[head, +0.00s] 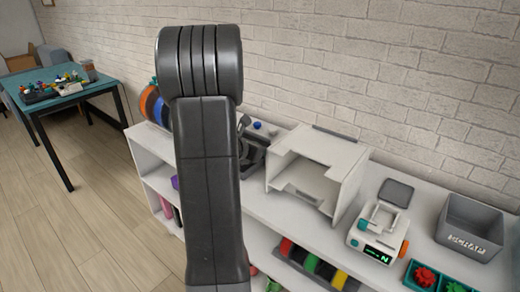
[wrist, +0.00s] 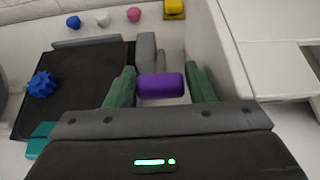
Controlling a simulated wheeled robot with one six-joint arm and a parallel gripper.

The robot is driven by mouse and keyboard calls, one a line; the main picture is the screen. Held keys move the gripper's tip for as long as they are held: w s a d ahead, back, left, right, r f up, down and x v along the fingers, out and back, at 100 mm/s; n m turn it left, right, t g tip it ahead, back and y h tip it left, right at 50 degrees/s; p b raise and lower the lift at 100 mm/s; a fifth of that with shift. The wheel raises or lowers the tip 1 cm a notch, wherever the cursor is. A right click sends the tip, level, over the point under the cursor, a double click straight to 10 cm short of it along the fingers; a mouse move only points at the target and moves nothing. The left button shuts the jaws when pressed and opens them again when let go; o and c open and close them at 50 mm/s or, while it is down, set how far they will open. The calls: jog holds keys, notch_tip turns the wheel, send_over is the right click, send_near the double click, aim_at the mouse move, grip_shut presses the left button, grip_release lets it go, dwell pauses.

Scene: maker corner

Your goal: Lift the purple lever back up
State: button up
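The purple lever (wrist: 160,86) shows in the wrist view as a rounded purple block beside a grey upright part (wrist: 146,52) of a dark machine. My gripper (wrist: 161,80) has its two green fingers on either side of the lever. A narrow gap shows at the right finger; the left finger is very close to the lever, and I cannot tell if it touches. The fingers are apart and not clearly closed on it. In the head view my arm hides the lever and gripper; part of the dark machine (head: 254,148) shows beside the arm.
A blue knobbly piece (wrist: 42,84) lies on the machine's black plate (wrist: 90,75). A white open box (head: 318,165) stands close on the right. Coloured knobs (wrist: 103,18) are on the wall side. A white label device (head: 378,232) and grey bin (head: 470,228) stand farther right.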

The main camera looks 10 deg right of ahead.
jog(key=p+v, duration=0.1)
jog(key=v, duration=1.2)
jog(key=shift+s+a+r, duration=0.25)
jog(key=shift+c, duration=0.2)
